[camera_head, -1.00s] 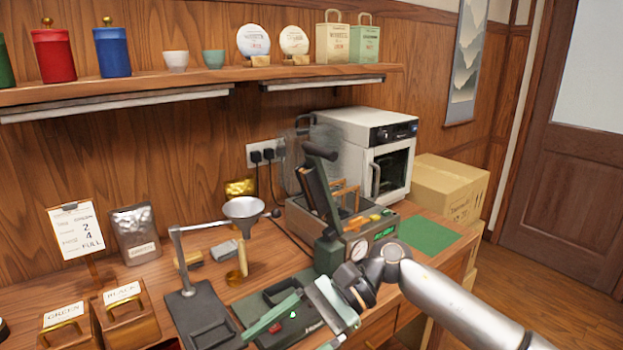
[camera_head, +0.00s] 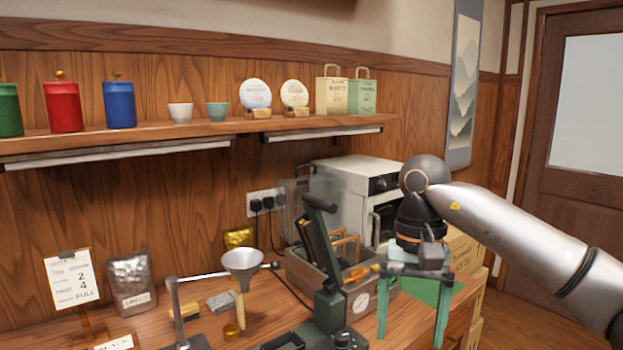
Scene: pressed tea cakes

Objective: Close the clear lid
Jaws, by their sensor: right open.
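The clear lid (camera_head: 294,202) is a see-through panel standing raised at the back of a grey metal box machine (camera_head: 300,267). The press arm and the white oven partly overlap it in view. The machine has a gold wire frame (camera_head: 346,246) inside, an orange button and a round gauge (camera_head: 360,302) on its front. My right gripper (camera_head: 411,335) is at the machine's right front, fingers pointing down, wide apart and empty. It is apart from the lid. My left gripper is not in view.
A dark lever press (camera_head: 327,300) stands in front of the machine. A funnel on a stand (camera_head: 243,262) is to the left. A white oven (camera_head: 345,200) is behind, cardboard boxes (camera_head: 466,250) at right. A shelf (camera_head: 200,134) with canisters and cups runs above.

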